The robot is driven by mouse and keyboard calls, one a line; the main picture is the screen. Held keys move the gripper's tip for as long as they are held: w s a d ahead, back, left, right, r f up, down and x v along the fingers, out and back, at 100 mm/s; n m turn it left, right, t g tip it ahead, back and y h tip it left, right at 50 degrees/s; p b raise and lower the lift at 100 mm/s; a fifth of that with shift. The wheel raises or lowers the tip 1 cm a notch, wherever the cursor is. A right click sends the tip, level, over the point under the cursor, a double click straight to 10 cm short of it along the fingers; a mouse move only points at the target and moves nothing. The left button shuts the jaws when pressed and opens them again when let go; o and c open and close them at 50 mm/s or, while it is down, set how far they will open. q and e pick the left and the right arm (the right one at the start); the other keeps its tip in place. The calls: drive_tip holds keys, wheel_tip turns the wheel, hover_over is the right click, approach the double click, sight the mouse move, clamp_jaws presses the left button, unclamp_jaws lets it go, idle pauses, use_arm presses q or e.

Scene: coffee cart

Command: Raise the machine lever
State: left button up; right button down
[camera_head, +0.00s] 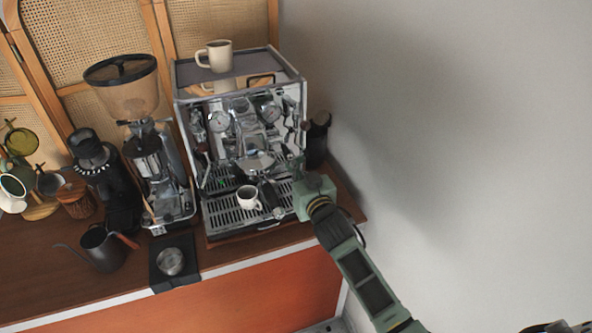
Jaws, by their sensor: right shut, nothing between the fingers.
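The espresso machine (292,92) stands at the right end of the wooden counter, with a chrome front and two round gauges. A chrome group head (257,163) sits at its middle. Small levers and knobs show on its front, but I cannot clearly tell which is the task's lever or how it is set. A white cup (248,197) stands on the drip tray. My right gripper (295,181) is shut and empty at the machine's lower right front; its fingers are mostly hidden by my green wrist. I cannot tell whether it touches the machine. My left gripper is out of view.
A cup (215,56) stands on the machine's top. A grinder (150,165), a kettle (104,248) and a tamper on a dark mat (160,281) are to the left. A dark canister (317,140) stands close by the machine's right side, near the wall.

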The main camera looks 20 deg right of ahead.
wheel_tip(320, 180, up, 6)
drive_tip(key=w+t, duration=0.1)
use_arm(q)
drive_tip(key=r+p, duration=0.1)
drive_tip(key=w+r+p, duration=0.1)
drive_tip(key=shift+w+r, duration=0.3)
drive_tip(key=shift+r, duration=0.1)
use_arm(e)
drive_tip(key=s+a+f, duration=0.1)
drive_tip(key=s+f, duration=0.3)
drive_tip(key=s, duration=0.3)
drive_tip(key=shift+s, duration=0.15)
drive_tip(key=shift+a, duration=0.1)
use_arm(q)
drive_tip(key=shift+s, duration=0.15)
